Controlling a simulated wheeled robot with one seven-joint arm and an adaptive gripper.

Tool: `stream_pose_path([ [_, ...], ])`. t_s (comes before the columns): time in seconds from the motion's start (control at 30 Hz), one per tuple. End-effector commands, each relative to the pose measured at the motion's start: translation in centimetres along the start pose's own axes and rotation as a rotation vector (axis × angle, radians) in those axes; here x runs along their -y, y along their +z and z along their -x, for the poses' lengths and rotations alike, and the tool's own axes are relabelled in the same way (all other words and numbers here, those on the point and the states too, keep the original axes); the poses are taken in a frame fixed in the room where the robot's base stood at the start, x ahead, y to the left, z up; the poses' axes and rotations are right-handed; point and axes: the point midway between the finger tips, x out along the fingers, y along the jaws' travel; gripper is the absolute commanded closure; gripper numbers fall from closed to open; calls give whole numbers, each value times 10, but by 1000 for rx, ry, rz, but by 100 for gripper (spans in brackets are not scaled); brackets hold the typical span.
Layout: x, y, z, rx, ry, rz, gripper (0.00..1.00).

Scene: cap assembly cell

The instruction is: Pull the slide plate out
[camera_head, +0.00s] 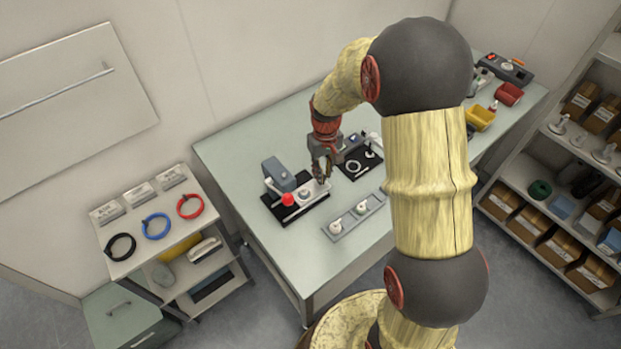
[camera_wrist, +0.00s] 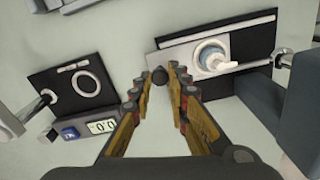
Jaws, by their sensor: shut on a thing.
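The slide plate (camera_head: 315,188) is a light metal plate on the black base of the press-like fixture (camera_head: 271,206). In the wrist view the plate (camera_wrist: 177,58) carries a round pale seat with a bluish ring (camera_wrist: 211,56). A small dark round knob (camera_wrist: 157,75) stands by the plate's end nearest my gripper. My gripper (camera_head: 322,179) is at this end of the fixture. In the wrist view its fingers (camera_wrist: 160,80) close around the knob. The finger pads hide part of the plate's end.
The fixture has a grey block (camera_head: 278,174) and a red ball handle (camera_head: 288,199). A second black fixture (camera_head: 348,173) stands to the right, behind my gripper. A grey tray with white parts (camera_head: 342,228) lies in front. Bare table shows between the two fixtures (camera_wrist: 120,50).

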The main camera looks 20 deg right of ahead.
Motion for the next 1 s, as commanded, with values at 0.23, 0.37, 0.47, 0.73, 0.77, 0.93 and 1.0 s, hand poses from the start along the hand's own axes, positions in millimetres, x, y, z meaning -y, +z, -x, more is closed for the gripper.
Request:
stream_pose_path([
  [0.23,-28,-7,1,-3,1,-1,100],
  [0.37,-28,-7,1,-4,2,1,100],
  [0.47,-28,-8,1,-5,2,0,100],
  [0.73,-28,-8,1,-5,2,0,69],
  [0.77,-28,-8,1,-5,2,0,67],
  [0.93,-27,-7,0,-3,1,0,64],
  [1.0,-27,-7,0,-3,1,0,64],
])
